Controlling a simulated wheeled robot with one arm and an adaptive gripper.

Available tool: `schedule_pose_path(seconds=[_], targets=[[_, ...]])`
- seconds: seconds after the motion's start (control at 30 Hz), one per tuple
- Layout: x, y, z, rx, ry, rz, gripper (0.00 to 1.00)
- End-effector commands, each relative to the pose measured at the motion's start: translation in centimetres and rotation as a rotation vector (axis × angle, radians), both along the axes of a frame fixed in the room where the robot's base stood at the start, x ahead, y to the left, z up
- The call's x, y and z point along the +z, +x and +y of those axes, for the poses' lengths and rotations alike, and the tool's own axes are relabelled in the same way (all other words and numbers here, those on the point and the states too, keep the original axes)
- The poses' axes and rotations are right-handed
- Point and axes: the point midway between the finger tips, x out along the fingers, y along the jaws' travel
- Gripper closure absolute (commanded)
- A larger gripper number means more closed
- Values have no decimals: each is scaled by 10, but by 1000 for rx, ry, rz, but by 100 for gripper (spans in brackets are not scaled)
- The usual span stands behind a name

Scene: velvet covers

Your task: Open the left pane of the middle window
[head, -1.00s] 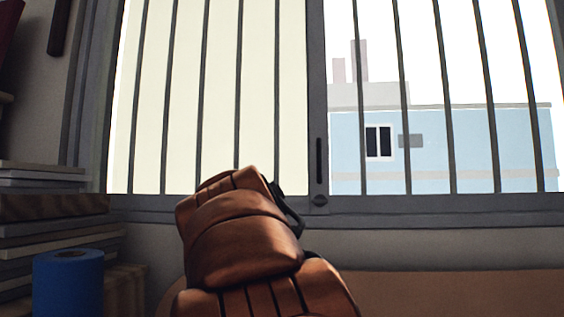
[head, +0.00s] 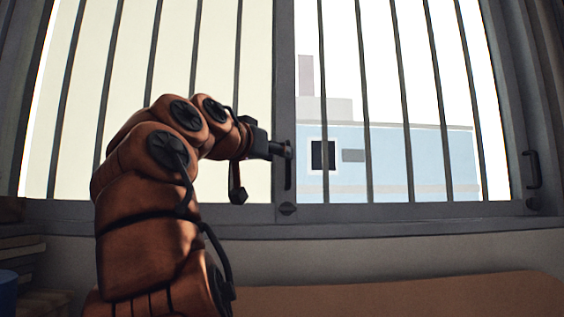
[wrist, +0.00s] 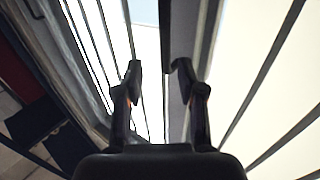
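The barred window fills most of the head view. Its left pane (head: 135,70) looks plain cream, and its right part shows a blue building. A dark upright handle (head: 289,172) sits on the grey middle stile (head: 284,100). My gripper (head: 283,150) is at the upper part of this handle, seen from the side. In the wrist view my gripper (wrist: 158,68) is open, with a finger on each side of a gap. The dark handle (wrist: 166,35) lies ahead, roughly in line with this gap. Whether the fingertips touch the handle or stile, I cannot tell.
Another dark handle (head: 532,170) is on the right window frame. The sill (head: 400,228) runs below the window. A brown surface (head: 400,295) lies beneath it. Stacked boards (head: 25,262) and a blue object (head: 7,290) are at the lower left.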

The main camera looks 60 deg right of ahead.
Motion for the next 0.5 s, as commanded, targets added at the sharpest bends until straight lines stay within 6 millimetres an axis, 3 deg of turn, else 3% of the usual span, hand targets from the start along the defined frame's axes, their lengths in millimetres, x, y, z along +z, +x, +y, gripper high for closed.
schedule_pose_path(seconds=[0.23, 0.5], targets=[[2, 10, -9, 26, -1, 0, 61], [3, 14, -46, 29, -1, 1, 61]])
